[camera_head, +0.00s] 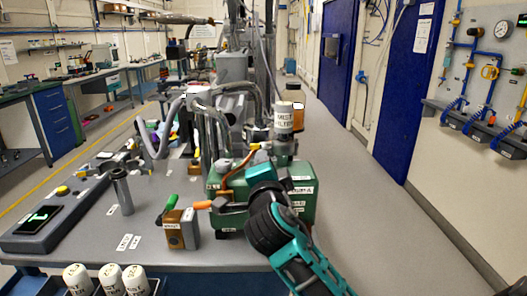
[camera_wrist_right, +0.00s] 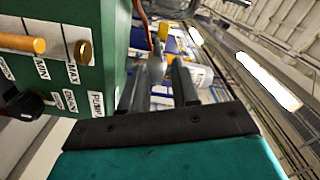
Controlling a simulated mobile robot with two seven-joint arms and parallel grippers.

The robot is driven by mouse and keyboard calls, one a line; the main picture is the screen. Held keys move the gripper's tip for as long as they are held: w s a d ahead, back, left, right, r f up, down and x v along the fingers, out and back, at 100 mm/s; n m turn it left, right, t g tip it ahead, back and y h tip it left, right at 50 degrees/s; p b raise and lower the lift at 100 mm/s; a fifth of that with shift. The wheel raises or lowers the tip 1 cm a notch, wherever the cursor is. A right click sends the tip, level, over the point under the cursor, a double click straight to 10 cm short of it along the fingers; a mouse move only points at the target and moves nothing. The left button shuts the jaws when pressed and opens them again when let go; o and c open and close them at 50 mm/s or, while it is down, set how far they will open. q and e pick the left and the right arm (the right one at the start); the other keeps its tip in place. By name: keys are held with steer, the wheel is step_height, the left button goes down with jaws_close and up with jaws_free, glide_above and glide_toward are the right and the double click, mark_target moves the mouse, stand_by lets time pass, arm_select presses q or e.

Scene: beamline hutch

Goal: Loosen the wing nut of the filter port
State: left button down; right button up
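The green pump (camera_head: 303,203) stands on the grey bench. A white cylinder labelled as a mist filter (camera_head: 284,116) stands upright above it on a grey port (camera_head: 284,148). I cannot clearly make out the wing nut. My right arm reaches in from the lower right, its dark wrist covering part of the pump's front; its fingertips are hidden in the head view. In the right wrist view my right gripper (camera_wrist_right: 158,84) has its two dark fingers apart beside the green pump wall (camera_wrist_right: 112,35). A grey metal part shows between or behind them, apparently not gripped. My left gripper is out of view.
A grey upright tube (camera_head: 122,191) stands farther left. The floor at right is clear.

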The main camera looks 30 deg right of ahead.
steer(key=x, duration=0.6)
steer(key=shift+p, duration=0.35)
jaws_close()
